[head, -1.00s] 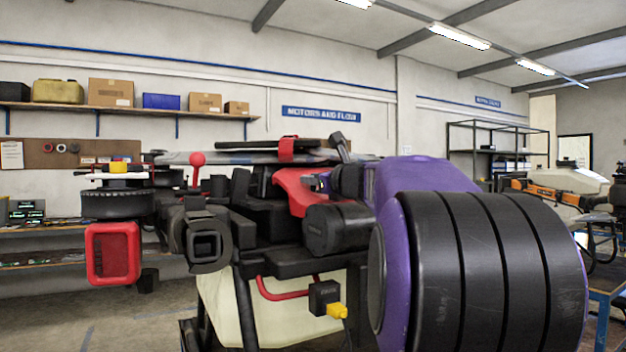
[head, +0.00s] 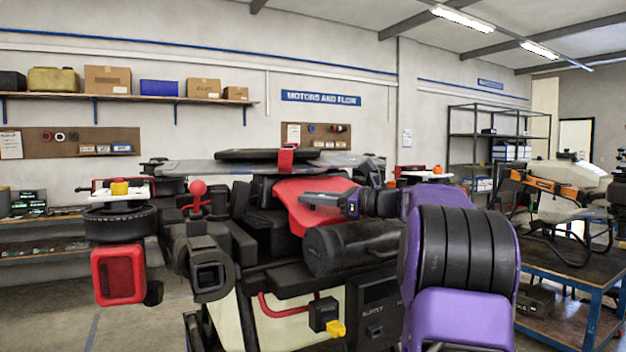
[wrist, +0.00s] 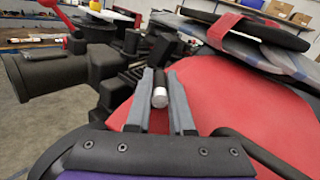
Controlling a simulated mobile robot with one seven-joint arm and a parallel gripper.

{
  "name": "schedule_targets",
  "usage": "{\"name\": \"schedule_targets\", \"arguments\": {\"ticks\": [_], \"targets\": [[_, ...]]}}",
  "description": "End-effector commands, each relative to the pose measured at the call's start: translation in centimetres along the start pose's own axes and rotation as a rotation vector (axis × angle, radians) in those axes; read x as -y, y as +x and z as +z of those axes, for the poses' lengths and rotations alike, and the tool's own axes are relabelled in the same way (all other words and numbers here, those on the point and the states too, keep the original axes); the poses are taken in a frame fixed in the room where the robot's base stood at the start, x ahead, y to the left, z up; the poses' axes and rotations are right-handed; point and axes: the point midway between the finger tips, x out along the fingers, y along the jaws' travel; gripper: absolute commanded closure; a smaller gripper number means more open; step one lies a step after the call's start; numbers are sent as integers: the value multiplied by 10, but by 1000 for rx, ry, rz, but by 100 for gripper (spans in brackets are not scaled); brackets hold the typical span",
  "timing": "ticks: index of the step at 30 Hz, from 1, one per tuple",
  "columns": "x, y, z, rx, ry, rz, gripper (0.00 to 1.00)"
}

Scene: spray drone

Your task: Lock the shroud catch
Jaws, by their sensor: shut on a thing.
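The spray drone fills the middle of the head view, with its red shroud (head: 290,210) in the centre. The shroud also fills the right of the wrist view (wrist: 245,110). My gripper (head: 304,198) reaches in from the right over the shroud. In the wrist view, the two grey fingers of my gripper (wrist: 159,80) are closed around a small black piece with a white end (wrist: 160,97). It looks like the shroud catch, but its base is hidden, and I cannot tell its lock position. The head view does not show it clearly.
A red-knobbed lever (head: 197,188) and a red-framed part (head: 118,275) are at the drone's left. A dark flat panel (head: 265,155) lies above the shroud. A blue bench (head: 570,290) with another machine stands right. Floor is clear at lower left.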

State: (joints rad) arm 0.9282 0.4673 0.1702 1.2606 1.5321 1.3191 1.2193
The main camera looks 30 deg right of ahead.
Motion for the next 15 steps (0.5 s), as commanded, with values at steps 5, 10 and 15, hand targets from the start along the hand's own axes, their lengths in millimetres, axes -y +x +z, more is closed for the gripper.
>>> {"name": "schedule_targets", "arguments": {"ticks": [5, 10, 15], "targets": [[2, 0, 1, 21, 0, 93, 100], [1, 0, 0, 31, -3, 150, 100], [0, 0, 0, 37, -1, 176, 100]]}}
